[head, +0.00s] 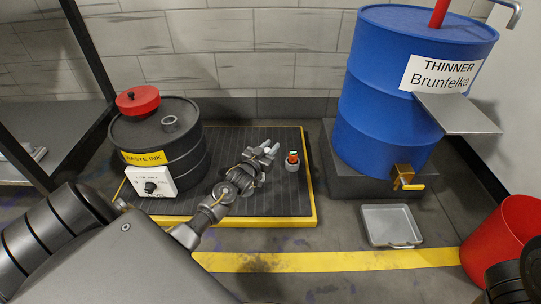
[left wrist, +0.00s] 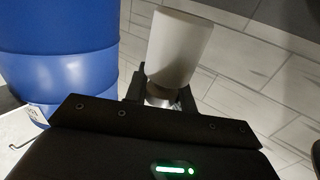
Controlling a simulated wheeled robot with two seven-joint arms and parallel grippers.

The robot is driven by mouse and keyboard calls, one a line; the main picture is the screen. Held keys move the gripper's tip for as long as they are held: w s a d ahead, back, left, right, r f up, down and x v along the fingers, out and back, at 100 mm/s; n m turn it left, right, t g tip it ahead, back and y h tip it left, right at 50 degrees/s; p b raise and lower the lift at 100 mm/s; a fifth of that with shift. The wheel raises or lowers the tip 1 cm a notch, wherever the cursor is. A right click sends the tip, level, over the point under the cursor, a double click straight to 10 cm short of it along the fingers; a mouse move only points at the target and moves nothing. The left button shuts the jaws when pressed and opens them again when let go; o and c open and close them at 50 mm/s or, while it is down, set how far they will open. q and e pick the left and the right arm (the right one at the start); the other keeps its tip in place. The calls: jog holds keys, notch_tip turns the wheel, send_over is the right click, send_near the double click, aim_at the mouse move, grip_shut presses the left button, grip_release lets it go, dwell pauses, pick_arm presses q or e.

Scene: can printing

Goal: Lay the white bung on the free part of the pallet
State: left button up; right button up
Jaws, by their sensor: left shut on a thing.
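The white bung (left wrist: 178,48) shows in the left wrist view as a pale cylinder with a greyish lower end, held between the dark fingers of my left gripper (left wrist: 160,92). In the head view my left gripper (head: 264,154) hangs over the middle of the pallet, shut; the bung is too small there to make out clearly. The pallet (head: 270,204) is dark and ribbed with a yellow edge. A black waste ink drum (head: 185,150) stands on its left part. My right gripper is out of view.
A small grey item with a red top (head: 292,162) stands on the pallet just right of my gripper. The blue thinner drum (head: 385,95) stands on a dark block to the right. A grey tray (head: 391,226) and a red bin (head: 505,238) are on the floor.

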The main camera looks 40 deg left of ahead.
pick_arm(q)
jog(key=shift+f+b, duration=0.35)
jog(key=shift+f, duration=0.55)
jog(key=shift+f, duration=0.45)
jog(key=o, duration=1)
jog(key=shift+r, duration=0.15)
